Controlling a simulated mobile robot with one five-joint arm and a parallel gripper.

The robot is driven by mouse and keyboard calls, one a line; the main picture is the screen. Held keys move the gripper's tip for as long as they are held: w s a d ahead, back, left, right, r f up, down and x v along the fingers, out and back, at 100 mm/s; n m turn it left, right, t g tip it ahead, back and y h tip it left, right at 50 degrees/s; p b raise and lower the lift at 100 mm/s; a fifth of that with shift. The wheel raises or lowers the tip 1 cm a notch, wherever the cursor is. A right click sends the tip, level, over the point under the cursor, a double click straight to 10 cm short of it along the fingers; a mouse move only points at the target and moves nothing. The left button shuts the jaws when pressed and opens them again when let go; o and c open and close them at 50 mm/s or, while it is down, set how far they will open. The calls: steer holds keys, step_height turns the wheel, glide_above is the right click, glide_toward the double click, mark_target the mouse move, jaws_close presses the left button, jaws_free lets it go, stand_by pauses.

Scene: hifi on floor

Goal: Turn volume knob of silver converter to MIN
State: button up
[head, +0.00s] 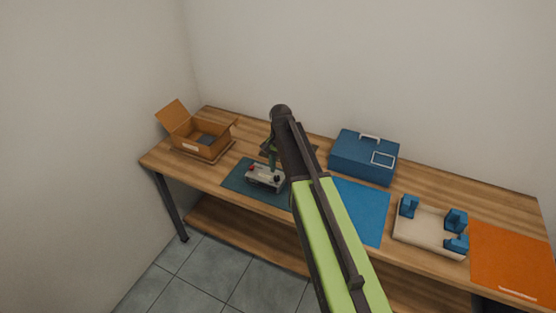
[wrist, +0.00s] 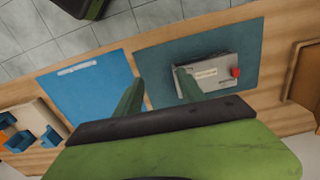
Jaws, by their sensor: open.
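The silver converter (head: 265,178) lies on a dark teal mat (head: 236,184) on the bench. In the head view a red part shows at its left end and a dark knob (head: 277,179) at its right end. In the wrist view the converter (wrist: 212,82) has a pale label and a red block; the dark knob cannot be made out there. My gripper (head: 272,157) is above the converter in the head view, pointing down. In the wrist view my gripper (wrist: 157,82) has its green fingers apart and empty; the right finger overlaps the converter's left end. Contact cannot be told.
A blue mat (head: 362,210) lies right of the teal mat. An open cardboard box (head: 202,147) stands left and a blue toolbox (head: 362,158) stands behind. A beige tray with blue blocks (head: 428,232) and an orange mat (head: 510,258) are further right.

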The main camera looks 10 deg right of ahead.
steer(key=w+r+m+p, duration=0.3)
steer(key=w+r, duration=0.3)
steer(key=w, duration=0.3)
steer(key=b, duration=1.8)
glide_toward(277, 177)
steer(key=shift+m, duration=0.4)
steer(key=f, duration=0.8)
steer(key=shift+s+a+f, duration=0.1)
steer(key=shift+a+f, duration=0.1)
steer(key=shift+f, duration=0.1)
steer(key=shift+r+p, duration=0.1)
steer(key=shift+p, duration=0.2)
steer(key=shift+c, duration=0.4)
steer(key=c, duration=0.9)
steer(key=shift+d, duration=0.25)
jaws_close()
steer(key=shift+a, duration=0.15)
